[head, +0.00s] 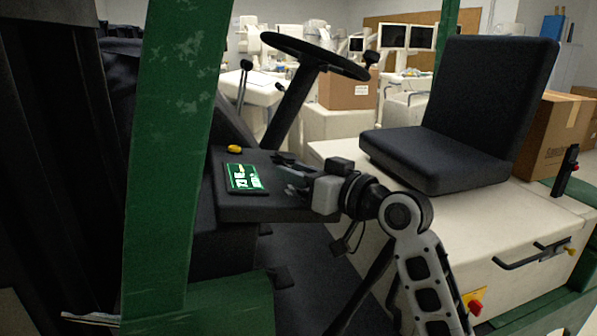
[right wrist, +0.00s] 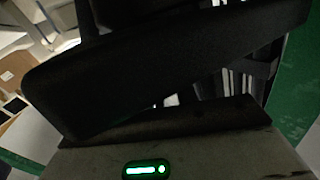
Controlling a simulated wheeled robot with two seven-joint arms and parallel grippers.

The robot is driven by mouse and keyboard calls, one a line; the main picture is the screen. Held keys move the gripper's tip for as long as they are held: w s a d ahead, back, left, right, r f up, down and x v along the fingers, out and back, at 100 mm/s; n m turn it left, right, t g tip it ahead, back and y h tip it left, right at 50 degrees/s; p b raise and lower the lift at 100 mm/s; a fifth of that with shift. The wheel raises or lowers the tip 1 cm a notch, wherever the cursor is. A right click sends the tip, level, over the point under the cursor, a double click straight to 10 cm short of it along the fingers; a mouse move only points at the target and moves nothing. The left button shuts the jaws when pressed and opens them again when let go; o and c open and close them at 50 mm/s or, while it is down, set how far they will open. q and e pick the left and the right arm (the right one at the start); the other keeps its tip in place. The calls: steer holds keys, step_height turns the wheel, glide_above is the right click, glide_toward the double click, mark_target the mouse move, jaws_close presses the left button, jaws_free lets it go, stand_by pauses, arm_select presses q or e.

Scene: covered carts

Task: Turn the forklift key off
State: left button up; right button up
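The forklift's dark dashboard (head: 240,207) carries a green-lit display (head: 244,178) and a small yellow knob (head: 234,149). I cannot make out the key in either view; the area around my right gripper's fingers is dark and partly covered. My right gripper (head: 288,172) is at the right part of the dashboard, right of the display, with its arm coming up from the lower right. Its dark fingers blend with the panel, so their opening and any contact are unclear. The right wrist view is mostly filled by a dark slab (right wrist: 150,80) close to the camera. My left gripper is not in view.
The steering wheel (head: 312,55) and its column rise behind the dashboard. A green post (head: 165,150) stands at the left. The black seat (head: 440,158) is at the right on a cream body (head: 480,215). Cardboard boxes (head: 348,90) and monitors stand behind.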

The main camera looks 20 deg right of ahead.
steer(key=shift+c, duration=0.3)
jaws_close()
